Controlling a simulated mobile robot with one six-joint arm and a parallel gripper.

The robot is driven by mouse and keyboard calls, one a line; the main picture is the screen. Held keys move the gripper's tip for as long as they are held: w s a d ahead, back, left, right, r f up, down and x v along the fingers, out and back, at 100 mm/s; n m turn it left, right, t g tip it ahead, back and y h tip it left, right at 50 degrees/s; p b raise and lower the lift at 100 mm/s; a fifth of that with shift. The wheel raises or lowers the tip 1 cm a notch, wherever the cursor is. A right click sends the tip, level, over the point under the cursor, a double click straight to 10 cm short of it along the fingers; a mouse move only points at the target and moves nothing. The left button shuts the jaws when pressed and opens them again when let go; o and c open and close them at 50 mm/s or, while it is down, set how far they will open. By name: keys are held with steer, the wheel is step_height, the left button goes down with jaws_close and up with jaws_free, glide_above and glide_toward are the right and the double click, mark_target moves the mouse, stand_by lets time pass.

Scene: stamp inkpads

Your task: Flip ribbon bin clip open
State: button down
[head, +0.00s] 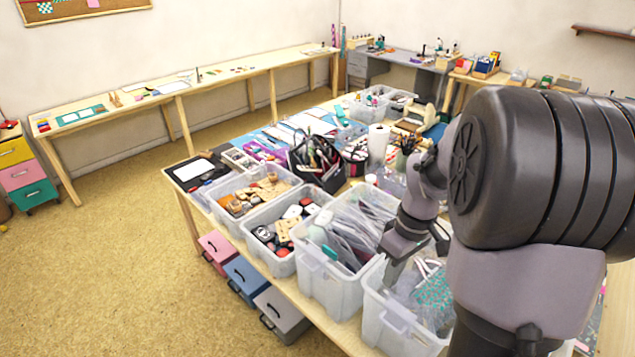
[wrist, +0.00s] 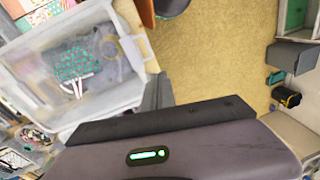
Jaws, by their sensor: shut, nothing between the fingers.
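The ribbon bin is a clear plastic tub (head: 398,325) at the near end of the row, with teal patterned material and white strips (head: 432,280) inside. A pale clip (head: 396,318) sits on its near side wall. My gripper (head: 388,278) is shut and empty, pointing down at the bin's far left corner; I cannot tell whether it touches the rim. In the wrist view the bin (wrist: 110,98) is at upper left, with a whitish clip or handle (wrist: 136,48) on its right side. My shut fingers (wrist: 158,92) are just right of the bin's wall. The clip's exact position is unclear.
A clear tub of bagged items (head: 338,292) stands right beside the ribbon bin, with more tubs (head: 258,232) along the table edge. Coloured boxes (head: 245,275) sit on the floor below. The floor (head: 130,250) left of the table is clear.

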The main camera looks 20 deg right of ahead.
steer(key=n+p, duration=0.1)
steer(key=p, duration=0.2)
glide_above(394, 316)
steer(key=d, duration=0.1)
steer(key=shift+s+g+y, duration=0.2)
steer(key=shift+g+y, duration=0.2)
steer(key=shift+g, duration=0.1)
steer(key=shift+f, duration=0.1)
steer(key=b+x, duration=0.2)
steer(key=x, duration=1.1)
steer(key=shift+f, duration=0.4)
steer(key=shift+b, duration=0.35)
